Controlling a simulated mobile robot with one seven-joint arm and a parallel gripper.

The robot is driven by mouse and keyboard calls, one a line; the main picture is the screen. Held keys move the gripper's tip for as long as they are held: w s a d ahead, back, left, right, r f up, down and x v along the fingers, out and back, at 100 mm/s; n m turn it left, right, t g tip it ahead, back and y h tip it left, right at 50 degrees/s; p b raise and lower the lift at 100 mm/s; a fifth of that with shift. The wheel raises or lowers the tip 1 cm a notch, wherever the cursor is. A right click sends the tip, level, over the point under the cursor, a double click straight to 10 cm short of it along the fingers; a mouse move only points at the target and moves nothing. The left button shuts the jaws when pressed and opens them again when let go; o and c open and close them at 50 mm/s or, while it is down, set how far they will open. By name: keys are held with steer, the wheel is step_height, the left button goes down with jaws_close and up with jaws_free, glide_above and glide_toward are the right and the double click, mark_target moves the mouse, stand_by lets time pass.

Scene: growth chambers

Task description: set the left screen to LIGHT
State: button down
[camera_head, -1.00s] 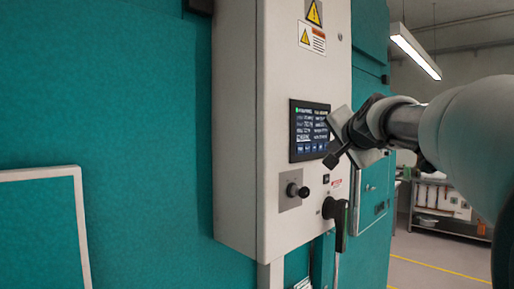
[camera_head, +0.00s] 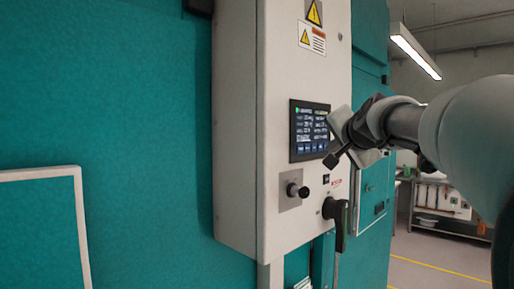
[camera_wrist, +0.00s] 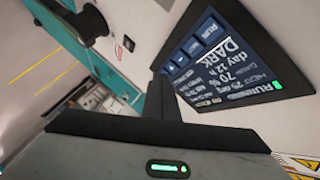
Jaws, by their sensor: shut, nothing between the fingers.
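The screen (camera_head: 309,131) is a dark panel with blue buttons along its bottom, set in the front of a white control box. My gripper (camera_head: 331,160) is at the right edge of the screen in the head view. In the wrist view its fingers (camera_wrist: 158,98) are together, empty, beside the button row. I cannot tell whether they touch the panel.
A black knob (camera_head: 297,190) and a black lever handle (camera_head: 338,222) stick out of the white box (camera_head: 290,80) below the screen. Warning labels (camera_head: 312,28) are above it. Teal chamber walls (camera_head: 130,120) surround the box. Floor at the right is open, with a shelf (camera_head: 445,205) behind.

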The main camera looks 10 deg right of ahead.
steer(key=shift+w+a, duration=0.25)
steer(key=shift+w, duration=0.1)
steer(key=shift+w+a+p, duration=0.2)
steer(key=shift+a+p, duration=0.05)
steer(key=shift+p, duration=0.1)
stand_by(0.5)
stand_by(0.4)
steer(key=shift+s+d+b, duration=0.45)
steer(key=shift+s+b, duration=0.15)
steer(key=shift+s+d+b, duration=0.75)
steer(key=shift+s+d, duration=0.05)
steer(key=shift+s, duration=0.2)
steer(key=shift+s+d+b, duration=0.7)
steer(key=shift+s+d, duration=0.05)
steer(key=shift+s, duration=0.2)
